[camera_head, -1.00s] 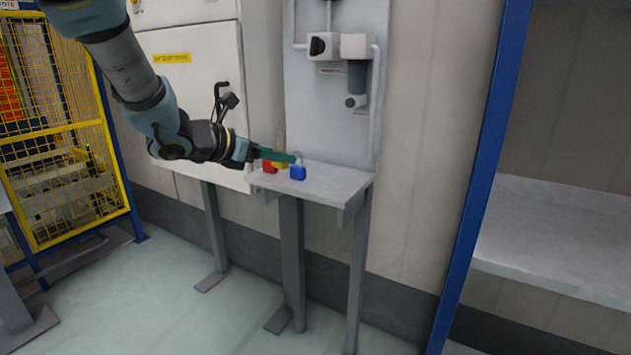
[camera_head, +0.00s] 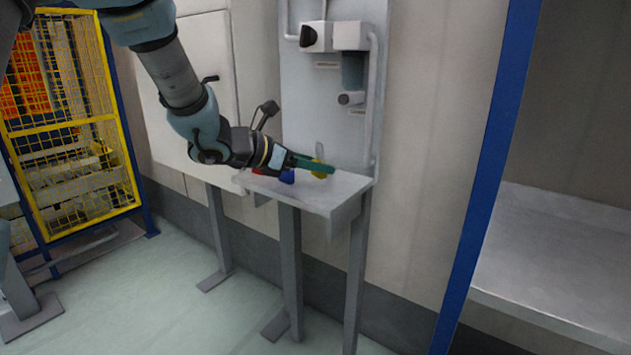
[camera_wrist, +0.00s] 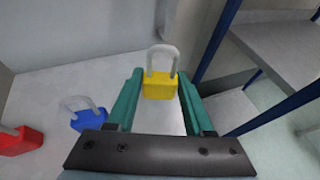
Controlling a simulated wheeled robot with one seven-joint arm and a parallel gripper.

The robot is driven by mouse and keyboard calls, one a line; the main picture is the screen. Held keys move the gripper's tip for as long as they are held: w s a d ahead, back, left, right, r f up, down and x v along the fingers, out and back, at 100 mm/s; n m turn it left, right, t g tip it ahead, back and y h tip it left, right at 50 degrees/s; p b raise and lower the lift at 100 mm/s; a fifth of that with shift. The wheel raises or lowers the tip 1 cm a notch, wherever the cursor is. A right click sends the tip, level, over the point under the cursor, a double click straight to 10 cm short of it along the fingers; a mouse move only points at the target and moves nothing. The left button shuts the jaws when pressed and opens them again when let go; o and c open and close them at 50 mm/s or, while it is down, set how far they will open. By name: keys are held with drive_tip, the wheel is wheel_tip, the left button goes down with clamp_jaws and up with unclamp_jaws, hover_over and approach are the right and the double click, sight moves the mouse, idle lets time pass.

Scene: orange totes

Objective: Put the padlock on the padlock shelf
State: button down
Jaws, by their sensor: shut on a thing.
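The yellow padlock (camera_wrist: 159,88) is between the green fingertips of my gripper (camera_wrist: 160,93) in the wrist view. Its pale shackle points up, away from the palm. My gripper (camera_head: 318,165) is shut on it. In the head view the yellow padlock (camera_head: 317,173) is partly hidden by a finger and is over the right part of the grey shelf (camera_head: 335,192). I cannot tell whether it touches the surface. The blue padlock (camera_wrist: 88,119) and the red padlock (camera_wrist: 20,141) stand on the shelf, left of my gripper.
A grey panel (camera_head: 312,90) with a white and grey fixture (camera_head: 351,66) rises behind the shelf. A blue post (camera_head: 488,175) and a bare grey rack shelf (camera_head: 560,235) stand at the right. A yellow mesh fence (camera_head: 70,135) is at the left.

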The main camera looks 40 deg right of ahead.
sight(314, 175)
drive_tip(key=shift+f, duration=1.8)
drive_tip(key=shift+c, duration=1.4)
unclamp_jaws()
drive_tip(key=shift+a, duration=0.15)
drive_tip(key=v, duration=1.1)
drive_tip(key=shift+a+r+b, duration=0.2)
drive_tip(key=shift+a+b, duration=0.1)
drive_tip(key=shift+a, duration=0.05)
drive_tip(key=shift+w, duration=0.1)
